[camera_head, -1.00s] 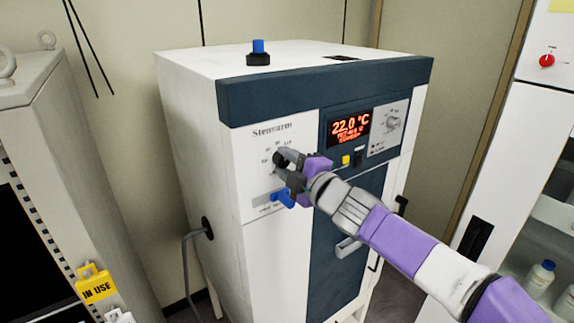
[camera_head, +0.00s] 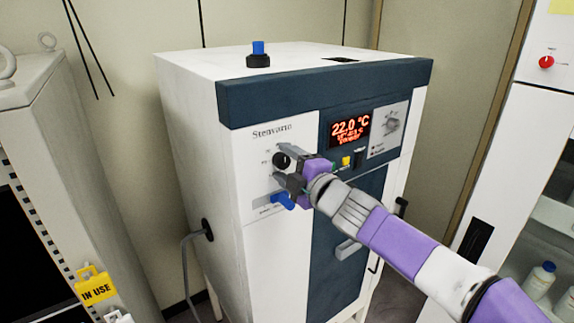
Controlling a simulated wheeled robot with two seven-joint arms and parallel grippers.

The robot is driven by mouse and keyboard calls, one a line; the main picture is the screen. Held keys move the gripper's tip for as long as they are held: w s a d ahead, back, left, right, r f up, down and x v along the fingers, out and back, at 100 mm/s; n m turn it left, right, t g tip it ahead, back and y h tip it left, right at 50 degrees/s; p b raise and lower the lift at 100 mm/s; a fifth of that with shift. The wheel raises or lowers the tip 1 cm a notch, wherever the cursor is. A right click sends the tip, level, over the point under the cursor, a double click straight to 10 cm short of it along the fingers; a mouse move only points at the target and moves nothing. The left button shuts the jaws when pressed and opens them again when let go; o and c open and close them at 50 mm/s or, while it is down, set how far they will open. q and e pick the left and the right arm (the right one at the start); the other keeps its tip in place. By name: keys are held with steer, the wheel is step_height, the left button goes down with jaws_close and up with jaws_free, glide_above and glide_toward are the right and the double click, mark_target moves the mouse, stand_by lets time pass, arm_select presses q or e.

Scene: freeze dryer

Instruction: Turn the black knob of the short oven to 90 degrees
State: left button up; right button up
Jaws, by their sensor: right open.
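The short oven (camera_head: 285,255) is a white cabinet with a dark blue top band. Its black knob (camera_head: 281,160) is on the upper left of the white front panel, with a light mark on its face. My right gripper (camera_head: 282,164) is at the knob, its fingers open, one above and one below it. I cannot tell whether the fingers touch the knob. The gripper's wrist hides part of the panel to the right. A blue lever (camera_head: 284,201) sits just under the gripper. The left gripper is not in view.
The oven's red display (camera_head: 350,131) reads 22.0 °C. A silver dial (camera_head: 391,122) is right of it. A blue-capped fitting (camera_head: 258,54) stands on top. A grey cabinet with a yellow "IN USE" tag (camera_head: 96,288) is at left. A white cabinet with a red knob (camera_head: 546,62) is at right.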

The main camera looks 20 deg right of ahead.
steer(key=shift+s, duration=0.1)
steer(key=p+v, duration=0.1)
steer(key=v, duration=0.6)
steer(key=shift+s, duration=0.2)
steer(key=shift+d, duration=0.1)
